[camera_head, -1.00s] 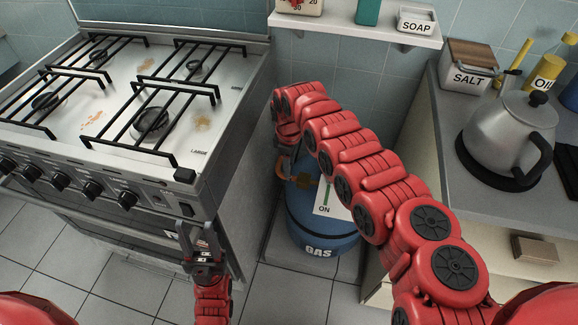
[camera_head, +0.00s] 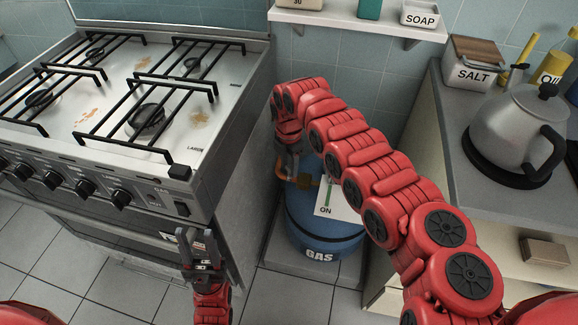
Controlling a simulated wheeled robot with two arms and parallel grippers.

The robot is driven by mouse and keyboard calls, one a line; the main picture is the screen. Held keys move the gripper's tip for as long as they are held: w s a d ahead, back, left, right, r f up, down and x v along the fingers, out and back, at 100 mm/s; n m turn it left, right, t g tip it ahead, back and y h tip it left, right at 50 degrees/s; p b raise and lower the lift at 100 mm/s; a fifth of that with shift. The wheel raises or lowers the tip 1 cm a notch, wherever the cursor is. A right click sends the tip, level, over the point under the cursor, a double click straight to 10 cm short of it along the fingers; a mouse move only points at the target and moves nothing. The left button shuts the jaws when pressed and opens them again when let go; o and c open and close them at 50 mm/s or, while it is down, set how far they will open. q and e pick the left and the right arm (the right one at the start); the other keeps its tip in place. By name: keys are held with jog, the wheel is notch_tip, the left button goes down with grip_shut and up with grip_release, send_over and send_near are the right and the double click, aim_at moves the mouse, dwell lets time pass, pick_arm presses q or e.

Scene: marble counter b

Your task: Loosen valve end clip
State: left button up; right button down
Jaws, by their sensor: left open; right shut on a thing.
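A blue gas cylinder (camera_head: 319,250) marked GAS stands on the floor between the stove and the counter. I cannot make out the valve end clip itself. My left gripper (camera_head: 199,246) is open and empty in front of the stove's right side, apart from the cylinder.
The stove (camera_head: 118,170) with black grates fills the left. A grey counter (camera_head: 447,132) at right bears a kettle (camera_head: 515,132), a salt box (camera_head: 473,68) and an oil bottle (camera_head: 548,72). A shelf (camera_head: 352,22) with a soap dish hangs above the cylinder. Tiled floor is free at lower left.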

aim_at(289, 168)
jog(key=shift+n, duration=1.2)
jog(key=shift+b, duration=0.3)
jog(key=shift+c, duration=2)
grip_release()
notch_tip(289, 168, up, 17)
jog(key=p, duration=0.1)
jog(key=shift+r+p, duration=0.2)
jog(key=shift+p, duration=0.15)
